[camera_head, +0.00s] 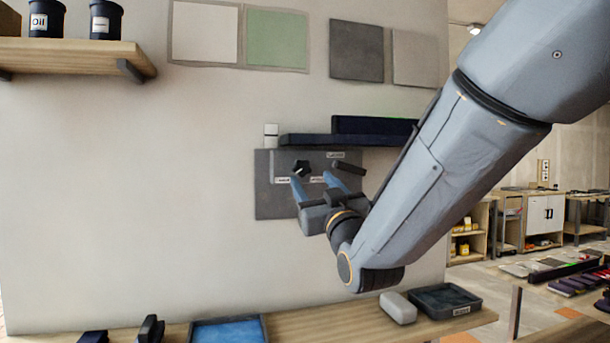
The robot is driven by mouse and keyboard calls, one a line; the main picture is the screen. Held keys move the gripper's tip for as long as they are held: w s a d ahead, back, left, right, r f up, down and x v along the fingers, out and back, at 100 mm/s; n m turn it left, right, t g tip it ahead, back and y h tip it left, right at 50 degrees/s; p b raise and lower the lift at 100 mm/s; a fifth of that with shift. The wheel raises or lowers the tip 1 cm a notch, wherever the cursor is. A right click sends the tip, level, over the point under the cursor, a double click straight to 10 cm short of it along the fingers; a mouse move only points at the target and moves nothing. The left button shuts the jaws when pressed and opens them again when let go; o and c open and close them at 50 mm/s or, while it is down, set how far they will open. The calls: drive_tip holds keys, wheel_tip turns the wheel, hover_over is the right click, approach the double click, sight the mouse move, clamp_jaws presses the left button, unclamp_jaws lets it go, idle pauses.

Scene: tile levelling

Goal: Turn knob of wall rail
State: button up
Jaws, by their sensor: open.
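The wall rail (292,140) is a dark bar fixed to the pale wall, with a grey panel (265,202) below it. A small black knob (301,167) sits on the panel between small white labels. My gripper (316,183) is in front of the panel, its blue-grey fingers apart. One fingertip is just below the knob in the picture; whether it touches the knob I cannot tell. The gripper and forearm hide the panel's lower right part.
A wooden shelf (70,55) with dark tubs is at upper left. Sample tiles (277,38) hang above the rail. A bench (345,322) below carries a blue tray (228,332), a grey block (398,307) and a dark tray (445,299). The wall left of the panel is clear.

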sight(303, 169)
drive_tip(key=p+x, duration=0.1)
drive_tip(key=x, duration=0.5)
drive_tip(key=shift+w+a+p, duration=0.1)
drive_tip(key=shift+w+p, duration=0.2)
drive_tip(key=shift+p, duration=0.1)
drive_tip(key=c, duration=1.1)
drive_tip(key=shift+o, duration=0.2)
drive_tip(key=m+h+b, duration=0.2)
drive_tip(key=m, duration=0.1)
drive_tip(key=shift+a+f+m+t+b, duration=0.15)
drive_tip(key=shift+m+t+b, duration=0.15)
drive_tip(key=shift+b, duration=0.05)
drive_tip(key=shift+s+m+h+b, duration=0.1)
drive_tip(key=shift+m+h+b, duration=0.75)
drive_tip(key=shift+m, duration=0.95)
drive_tip(key=o, duration=1.1)
drive_tip(key=shift+c, duration=0.2)
